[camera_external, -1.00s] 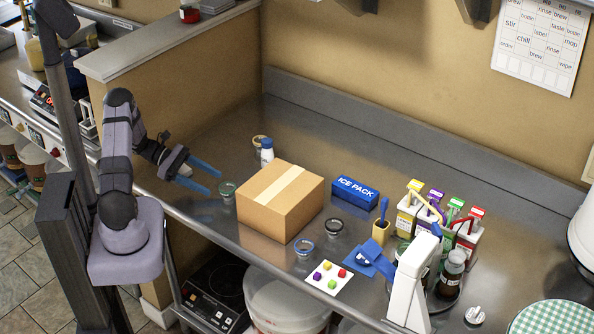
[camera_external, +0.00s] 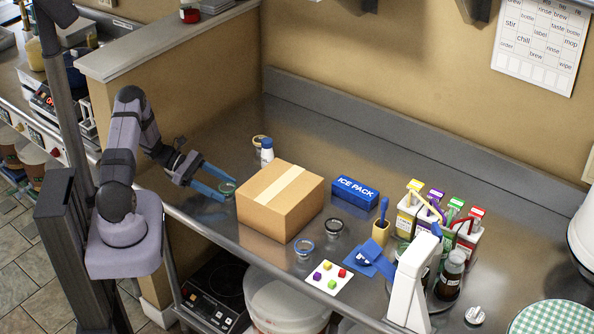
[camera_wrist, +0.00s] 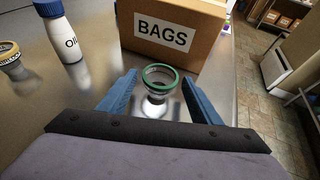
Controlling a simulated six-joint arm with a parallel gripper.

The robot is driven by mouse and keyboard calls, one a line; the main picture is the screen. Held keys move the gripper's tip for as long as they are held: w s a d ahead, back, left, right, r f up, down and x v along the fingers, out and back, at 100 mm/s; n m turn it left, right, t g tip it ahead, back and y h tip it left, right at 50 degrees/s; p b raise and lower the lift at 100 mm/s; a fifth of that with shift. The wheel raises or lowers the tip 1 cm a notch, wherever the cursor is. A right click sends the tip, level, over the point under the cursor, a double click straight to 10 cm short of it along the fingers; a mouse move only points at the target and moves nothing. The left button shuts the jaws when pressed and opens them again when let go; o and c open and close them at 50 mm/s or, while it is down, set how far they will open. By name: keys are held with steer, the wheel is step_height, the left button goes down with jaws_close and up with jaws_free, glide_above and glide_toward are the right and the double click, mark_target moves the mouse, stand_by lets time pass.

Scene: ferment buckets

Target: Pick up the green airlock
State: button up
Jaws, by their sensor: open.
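The green airlock is a small clear cup with a green rim (camera_external: 228,185), standing on the steel counter just left of the cardboard box. In the wrist view the airlock (camera_wrist: 158,89) sits upright, centred between the blue fingers. My gripper (camera_external: 227,190) is open, low over the counter, with its fingertips on either side of the airlock. In the wrist view the gripper (camera_wrist: 160,79) shows a gap on both sides of the rim. I cannot tell exactly how deep the fingers reach along the cup.
The box (camera_external: 280,205), labelled BAGS, stands close behind the airlock. A white bottle with a blue cap (camera_external: 267,152) and a tan-rimmed cup (camera_external: 258,141) stand beyond. Dark-rimmed (camera_external: 333,228) and blue-rimmed (camera_external: 304,247) cups stand right of the box. The counter's front edge is near.

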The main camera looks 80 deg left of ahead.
steer(key=shift+x, duration=1.2)
steer(key=shift+c, duration=0.2)
steer(key=c, duration=1.1)
steer(key=shift+o, duration=0.2)
steer(key=shift+r, duration=0.25)
step_height(320, 180, up, 10)
steer(key=b, duration=0.2)
steer(key=shift+f, duration=0.2)
